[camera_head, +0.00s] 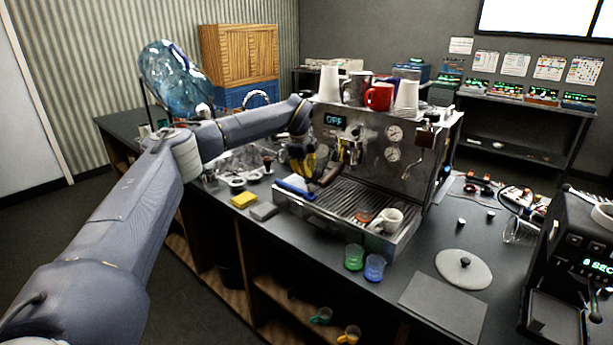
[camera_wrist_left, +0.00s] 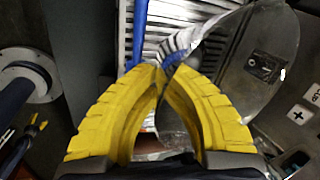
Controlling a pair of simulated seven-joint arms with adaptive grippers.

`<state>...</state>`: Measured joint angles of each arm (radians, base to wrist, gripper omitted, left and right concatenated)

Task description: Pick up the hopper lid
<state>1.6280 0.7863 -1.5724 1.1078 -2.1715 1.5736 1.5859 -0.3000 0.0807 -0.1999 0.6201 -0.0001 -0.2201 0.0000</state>
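The hopper lid appears to be the pale grey round disc with a small dark knob (camera_head: 478,277) lying flat on the counter at the lower right. My left gripper (camera_head: 308,176) is far from it, in front of the espresso machine, beside the group head and above the left end of the drip tray. In the left wrist view its yellow fingers (camera_wrist_left: 160,78) meet at the tips, with no clearly held object between them. A blue handle (camera_wrist_left: 139,32) and shiny metal show behind the tips. My right gripper is not in view.
The espresso machine (camera_head: 365,135) stands mid-counter with cups on top. A grey mat (camera_head: 442,307) lies just in front of the lid.

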